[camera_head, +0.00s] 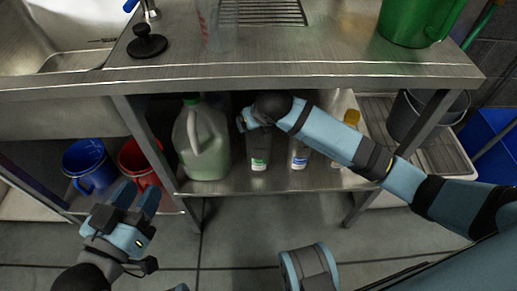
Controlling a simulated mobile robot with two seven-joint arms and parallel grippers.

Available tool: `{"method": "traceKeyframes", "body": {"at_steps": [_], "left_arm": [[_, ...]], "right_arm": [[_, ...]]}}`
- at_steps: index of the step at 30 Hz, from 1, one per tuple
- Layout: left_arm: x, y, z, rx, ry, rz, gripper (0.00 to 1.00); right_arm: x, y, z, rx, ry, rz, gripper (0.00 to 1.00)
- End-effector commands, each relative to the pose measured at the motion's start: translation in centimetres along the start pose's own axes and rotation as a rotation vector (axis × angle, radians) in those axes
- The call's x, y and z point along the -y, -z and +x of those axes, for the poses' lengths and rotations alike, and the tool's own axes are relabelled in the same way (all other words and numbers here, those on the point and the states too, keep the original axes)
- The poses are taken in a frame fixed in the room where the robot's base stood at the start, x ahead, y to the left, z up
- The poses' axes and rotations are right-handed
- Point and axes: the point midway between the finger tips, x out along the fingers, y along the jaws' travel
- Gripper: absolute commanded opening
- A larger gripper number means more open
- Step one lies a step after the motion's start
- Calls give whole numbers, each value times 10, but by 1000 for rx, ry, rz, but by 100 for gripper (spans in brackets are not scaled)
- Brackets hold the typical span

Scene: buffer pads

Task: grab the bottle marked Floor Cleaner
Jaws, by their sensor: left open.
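On the shelf under the steel counter stand a bottle with a green label (259,160), a bottle with a blue and white label (298,157) and a yellow-capped bottle (352,118). A large pale green jug (203,145) stands left of them. The label text is too small to read, so I cannot tell which is Floor Cleaner. My right arm crosses in front of the bottles; its gripper (243,121) is by the top of the green-labelled bottle, mostly hidden by its wrist. Whether it touches the bottle is unclear. My left gripper (137,197) is open and empty, low in front of the buckets.
A blue bucket (90,165) and a red bucket (141,162) stand left of the shelf. The counter edge (250,72) overhangs the bottles. A table leg (160,158) stands left of the jug. A dark bucket (413,116) is at right.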

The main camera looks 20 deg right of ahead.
Motion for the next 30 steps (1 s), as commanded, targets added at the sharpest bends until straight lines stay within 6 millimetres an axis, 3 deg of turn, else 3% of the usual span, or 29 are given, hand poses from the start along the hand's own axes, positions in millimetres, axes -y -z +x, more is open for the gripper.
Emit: {"method": "traceKeyframes", "body": {"at_steps": [3,12,15,30], "left_arm": [[0,0,0,0,0,-2,43],[-1,0,0,0,0,-4,43],[-1,0,0,0,0,-4,43],[-2,3,0,5,-2,-14,43]], "right_arm": [[0,0,-1,0,0,0,87],[0,0,-1,0,0,0,18],[0,0,-1,-1,0,0,1],[0,-2,-5,-5,0,-1,0]]}}
